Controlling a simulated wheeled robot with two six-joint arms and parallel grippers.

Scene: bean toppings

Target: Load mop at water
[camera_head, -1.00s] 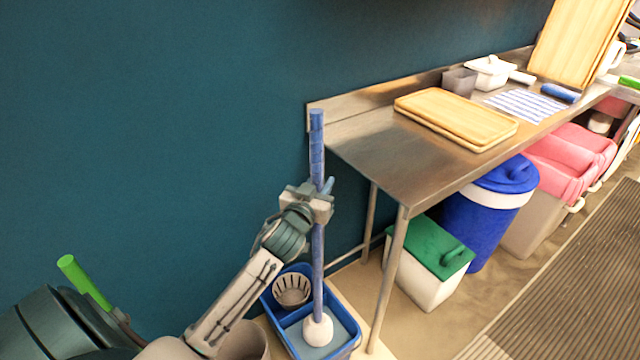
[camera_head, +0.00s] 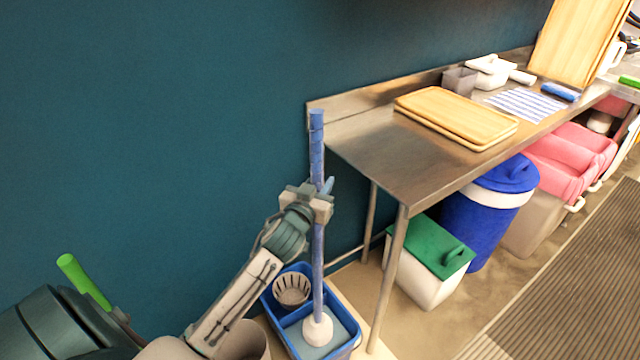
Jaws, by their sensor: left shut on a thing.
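The mop has a blue upright handle (camera_head: 317,150) and a white head (camera_head: 317,330). My left gripper (camera_head: 318,203) is shut on the mop handle around its middle. The mop head is down inside a blue mop bucket (camera_head: 352,348), over its light-blue water (camera_head: 342,325). A grey slotted wringer basket (camera_head: 291,289) sits in the back left part of the bucket, beside the handle. My right gripper is not in view.
A steel table (camera_head: 365,165) stands right of the mop, its front leg (camera_head: 388,285) close to the bucket. A white bin with a green lid (camera_head: 428,245) and a blue barrel (camera_head: 480,225) stand under it. A green handle (camera_head: 82,280) rises at lower left.

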